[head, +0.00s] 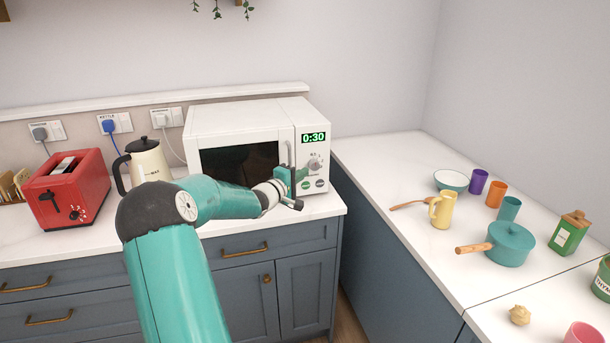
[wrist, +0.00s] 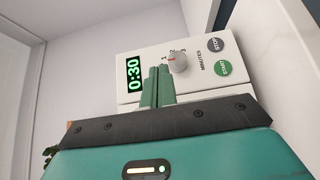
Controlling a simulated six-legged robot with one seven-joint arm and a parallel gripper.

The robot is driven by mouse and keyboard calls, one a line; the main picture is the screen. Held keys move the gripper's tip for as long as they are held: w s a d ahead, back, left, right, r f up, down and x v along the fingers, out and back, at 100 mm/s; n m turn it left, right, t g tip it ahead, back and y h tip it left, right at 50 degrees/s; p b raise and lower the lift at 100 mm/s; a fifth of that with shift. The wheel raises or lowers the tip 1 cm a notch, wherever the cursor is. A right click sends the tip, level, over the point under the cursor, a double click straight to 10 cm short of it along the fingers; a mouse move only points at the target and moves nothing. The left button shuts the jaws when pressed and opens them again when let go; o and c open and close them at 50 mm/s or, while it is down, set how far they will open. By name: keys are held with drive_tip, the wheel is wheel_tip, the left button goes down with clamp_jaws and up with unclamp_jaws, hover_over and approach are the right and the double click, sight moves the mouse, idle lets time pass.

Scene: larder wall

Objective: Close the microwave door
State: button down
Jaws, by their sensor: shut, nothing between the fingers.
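The white microwave (head: 256,114) stands on the counter, its display reading 0:30. Its door (head: 237,128), with a dark window, looks flush with the front, though my arm hides its lower part and a small gap cannot be ruled out. The upright handle (head: 289,154) is at the door's right edge, partly behind my gripper. My gripper (head: 303,174) is shut and empty in front of the control panel, beside the dial. In the wrist view my closed green fingers (wrist: 158,80) point at the panel (wrist: 202,62), left of the dial (wrist: 178,62); contact cannot be told.
A cream kettle (head: 149,161) and a red toaster (head: 70,187) stand left of the microwave. The wall is close behind the microwave.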

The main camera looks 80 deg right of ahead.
drive_tip(key=s+a, duration=0.3)
drive_tip(key=a, duration=0.6)
drive_tip(key=shift+s+a, duration=0.15)
drive_tip(key=shift+s, duration=0.15)
drive_tip(key=w+a+r+t+y, duration=0.1)
drive_tip(key=w+a+t+y, duration=0.25)
drive_tip(key=w+a, duration=1.1)
drive_tip(key=w+a+t+y, duration=0.3)
drive_tip(key=w+a+t, duration=0.2)
drive_tip(key=w+a, duration=0.95)
drive_tip(key=a+r+n+t+y, duration=0.1)
drive_tip(key=a+n+t+y, duration=0.2)
drive_tip(key=a, duration=1.5)
drive_tip(key=a+r+n+t+y, duration=0.2)
drive_tip(key=a+y, duration=0.3)
drive_tip(key=a, duration=1.3)
drive_tip(key=shift+s+n+t+y, duration=0.35)
drive_tip(key=shift+s+n+t, duration=0.1)
drive_tip(key=shift+n+t, duration=0.35)
drive_tip(key=shift+d, duration=0.2)
